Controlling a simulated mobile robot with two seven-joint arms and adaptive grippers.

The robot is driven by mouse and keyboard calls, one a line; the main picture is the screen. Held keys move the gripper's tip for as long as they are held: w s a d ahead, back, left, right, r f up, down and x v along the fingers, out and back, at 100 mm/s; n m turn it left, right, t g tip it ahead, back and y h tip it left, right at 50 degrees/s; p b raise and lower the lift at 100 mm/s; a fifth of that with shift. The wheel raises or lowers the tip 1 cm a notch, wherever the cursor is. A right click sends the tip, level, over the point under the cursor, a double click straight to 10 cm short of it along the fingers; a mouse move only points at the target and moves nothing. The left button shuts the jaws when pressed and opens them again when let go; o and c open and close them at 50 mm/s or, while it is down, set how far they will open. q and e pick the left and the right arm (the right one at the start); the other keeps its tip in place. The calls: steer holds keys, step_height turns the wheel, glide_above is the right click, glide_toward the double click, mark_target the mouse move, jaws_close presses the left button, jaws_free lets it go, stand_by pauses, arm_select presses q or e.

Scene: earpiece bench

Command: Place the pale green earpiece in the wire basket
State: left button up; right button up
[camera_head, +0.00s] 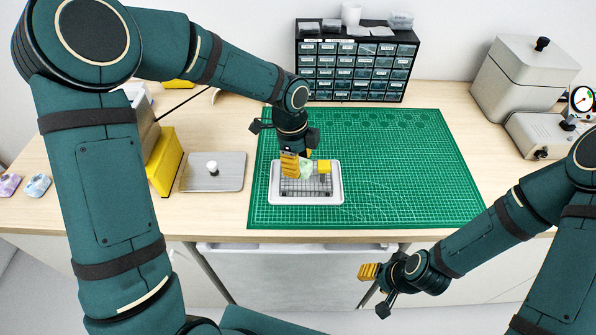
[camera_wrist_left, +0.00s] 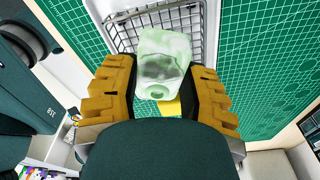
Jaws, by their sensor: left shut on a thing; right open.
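The pale green earpiece (camera_wrist_left: 163,62) is between the yellow fingers of my left gripper (camera_wrist_left: 160,92), which is shut on it. In the head view the earpiece (camera_head: 306,168) shows as a small pale patch beside the fingers of my left gripper (camera_head: 305,167). The wire basket (camera_head: 275,187) has a white rim and a grey wire grid and lies on the green mat. The gripper and earpiece are over the basket; the exact height above its floor is hard to tell. The basket also shows in the left wrist view (camera_wrist_left: 120,36). My right gripper (camera_head: 369,272) is open and low, in front of the bench edge.
The green cutting mat (camera_head: 420,170) is clear to the right of the basket. A grey plate (camera_head: 228,178) with a white knob lies left of it. A dark drawer cabinet (camera_head: 357,70) stands behind. Two earpieces, purple (camera_head: 9,184) and light blue (camera_head: 37,186), lie far left.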

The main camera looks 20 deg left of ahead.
arm_select(q)
steer(key=shift+f+b, duration=0.3)
steer(key=shift+f, duration=1.45)
steer(key=shift+f, duration=0.2)
steer(key=o, duration=0.9)
steer(key=shift+w+r, duration=0.1)
steer(key=shift+r, duration=0.45)
steer(key=r, duration=0.3)
steer(key=a+r+p, duration=0.1)
steer(key=r, duration=0.3)
steer(key=r+p, duration=0.1)
steer(key=r, duration=0.3)
steer(key=shift+a+r, duration=0.1)
steer(key=shift+a, duration=0.1)
